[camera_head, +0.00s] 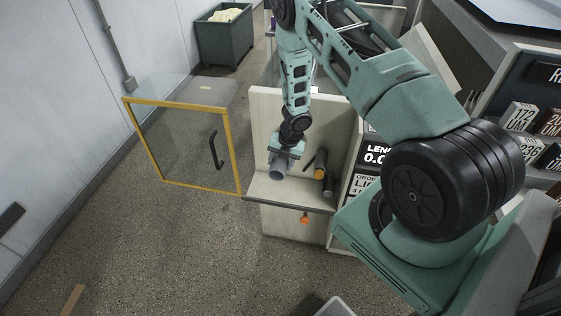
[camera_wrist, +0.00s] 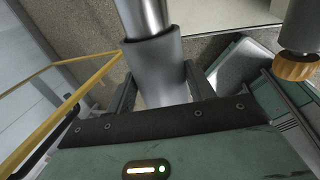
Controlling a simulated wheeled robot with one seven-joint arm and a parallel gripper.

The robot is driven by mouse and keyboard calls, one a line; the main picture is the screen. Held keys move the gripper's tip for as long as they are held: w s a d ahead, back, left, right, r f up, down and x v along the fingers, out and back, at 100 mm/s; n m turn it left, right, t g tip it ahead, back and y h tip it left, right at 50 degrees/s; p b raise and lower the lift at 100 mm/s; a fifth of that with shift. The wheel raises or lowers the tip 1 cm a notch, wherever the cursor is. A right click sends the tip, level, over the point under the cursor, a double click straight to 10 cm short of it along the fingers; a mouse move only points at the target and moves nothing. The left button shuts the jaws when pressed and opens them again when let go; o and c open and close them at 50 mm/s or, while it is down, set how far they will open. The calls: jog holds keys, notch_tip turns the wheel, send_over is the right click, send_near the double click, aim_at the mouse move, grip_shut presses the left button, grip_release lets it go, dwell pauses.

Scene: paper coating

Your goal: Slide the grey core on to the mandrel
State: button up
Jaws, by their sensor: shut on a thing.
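The grey core (camera_wrist: 158,65) is a smooth tube held between the two fingers of my gripper (camera_wrist: 160,92) in the wrist view. A shiny metal bar, which looks like the mandrel (camera_wrist: 143,14), meets the core's far rim and appears to run into it. How far it goes inside is hidden. In the head view my gripper (camera_head: 283,155) is above the pale shelf, and the core (camera_head: 277,171) shows as a short grey tube at its tip. The mandrel is hard to make out there behind the gripper and core.
An orange-ended roller (camera_head: 320,172) and a dark cylinder (camera_head: 328,186) stand close right of the core. An orange knob (camera_head: 305,218) sits below the shelf edge (camera_head: 290,204). A yellow-framed glass door (camera_head: 185,150) stands open at left. A green bin (camera_head: 224,38) is farther back.

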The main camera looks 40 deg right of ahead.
jog(key=shift+w+d+p, duration=0.6)
jog(key=shift+d+p, duration=0.3)
jog(key=shift+p, duration=0.5)
jog(key=shift+w+d+p, duration=0.2)
jog(key=shift+p, duration=0.1)
jog(key=shift+w+d, duration=0.15)
jog(key=o, duration=1.1)
jog(key=shift+d+r, duration=0.1)
jog(key=shift+r, duration=0.15)
jog(key=b+v, duration=0.1)
jog(key=v, duration=1.6)
jog(key=shift+b, duration=0.4)
